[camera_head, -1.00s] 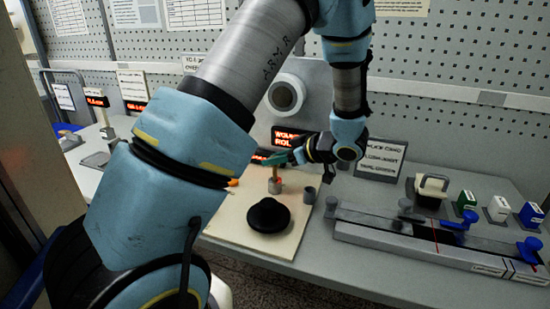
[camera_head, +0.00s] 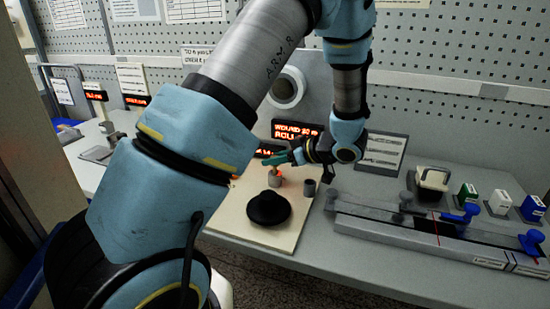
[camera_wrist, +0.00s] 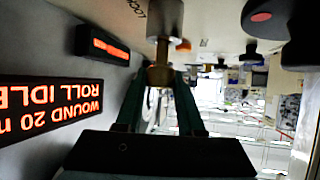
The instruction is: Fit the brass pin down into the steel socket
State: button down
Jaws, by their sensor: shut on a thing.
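The brass pin (camera_wrist: 160,68) is between the green fingers of my gripper (camera_wrist: 160,82) in the wrist view. My gripper is shut on it. In the head view my gripper (camera_head: 274,160) is just above the steel socket (camera_head: 275,182), a short light grey cylinder on the pale board. A short length of pin (camera_head: 275,171) shows between fingers and socket. In the wrist view the pin's far end meets the socket (camera_wrist: 165,18) and is hidden there. The two look in line, but I cannot tell how deep the pin sits.
A black round knob (camera_head: 268,208) stands in front of the socket, and a dark grey cylinder (camera_head: 309,188) to its right. A lit red-text display (camera_head: 297,131) is close behind my gripper. A slide rail with blue knobs (camera_head: 430,235) lies to the right.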

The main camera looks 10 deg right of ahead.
jog(key=shift+f, duration=0.45)
jog(key=shift+c, duration=2.2)
grip_release()
jog(key=shift+d, duration=0.1)
jog(key=b+v, duration=0.2)
jog(key=v, duration=0.8)
jog(key=shift+s+d+r, duration=0.15)
jog(key=shift+s+d, duration=0.05)
jog(key=shift+s, duration=0.1)
